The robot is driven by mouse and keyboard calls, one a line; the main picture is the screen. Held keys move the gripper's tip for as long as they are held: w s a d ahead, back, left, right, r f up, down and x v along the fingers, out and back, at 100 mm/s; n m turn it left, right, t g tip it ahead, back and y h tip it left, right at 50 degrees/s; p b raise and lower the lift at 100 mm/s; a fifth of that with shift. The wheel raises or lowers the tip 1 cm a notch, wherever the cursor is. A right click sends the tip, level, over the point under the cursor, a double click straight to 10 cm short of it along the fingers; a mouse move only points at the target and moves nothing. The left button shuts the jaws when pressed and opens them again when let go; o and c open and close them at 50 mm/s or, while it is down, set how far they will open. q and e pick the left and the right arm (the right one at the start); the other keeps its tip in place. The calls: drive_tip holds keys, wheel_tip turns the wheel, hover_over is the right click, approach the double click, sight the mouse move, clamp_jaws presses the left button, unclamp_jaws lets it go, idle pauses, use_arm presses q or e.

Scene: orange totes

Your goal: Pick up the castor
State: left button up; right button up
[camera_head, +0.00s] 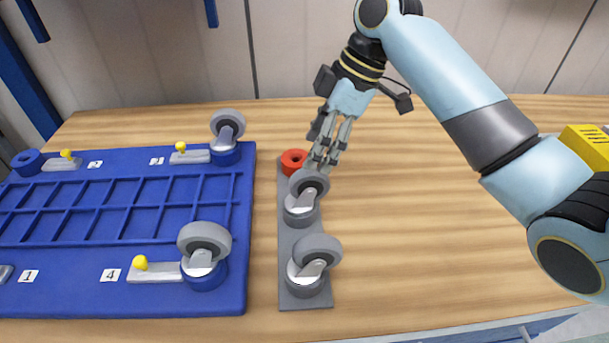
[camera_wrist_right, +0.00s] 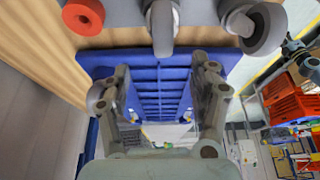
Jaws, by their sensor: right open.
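A grey strip (camera_head: 285,229) on the table holds two castors with grey wheels. The middle castor (camera_head: 303,192) stands in front of an empty red ring (camera_head: 292,161), and the near castor (camera_head: 312,265) is at the strip's front end. My right gripper (camera_head: 321,158) is open and empty, its fingertips just above and behind the middle castor's wheel. Whether they touch it I cannot tell. In the right wrist view the middle castor (camera_wrist_right: 162,25) lies ahead, between the lines of the two fingers (camera_wrist_right: 160,85). The near castor (camera_wrist_right: 252,24) is at the right there. My left gripper is not visible.
A blue pallet (camera_head: 240,185) lies to the left, with castors at its back right (camera_head: 226,130) and front right (camera_head: 203,250) corners. Its back left blue ring (camera_head: 27,163) is empty. Yellow-knobbed clamps sit beside them. The wooden table (camera_head: 430,230) is clear right of the strip.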

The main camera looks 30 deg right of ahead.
sight(303, 170)
drive_tip(key=x, duration=0.4)
drive_tip(key=shift+a+f, duration=0.25)
drive_tip(key=shift+f, duration=0.3)
drive_tip(key=x, duration=0.2)
drive_tip(key=p+x, duration=0.1)
drive_tip(key=x, duration=0.1)
drive_tip(key=shift+s+a+f, duration=0.1)
drive_tip(key=shift+s+f, duration=0.05)
drive_tip(key=shift+f, duration=0.2)
drive_tip(key=shift+a+f, duration=0.1)
drive_tip(key=shift+f, duration=0.25)
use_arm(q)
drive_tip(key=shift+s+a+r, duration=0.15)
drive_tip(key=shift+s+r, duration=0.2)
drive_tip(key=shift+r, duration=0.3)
use_arm(e)
drive_tip(key=shift+c, duration=0.4)
drive_tip(key=c, duration=0.5)
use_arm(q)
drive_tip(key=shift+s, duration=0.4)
use_arm(e)
clamp_jaws()
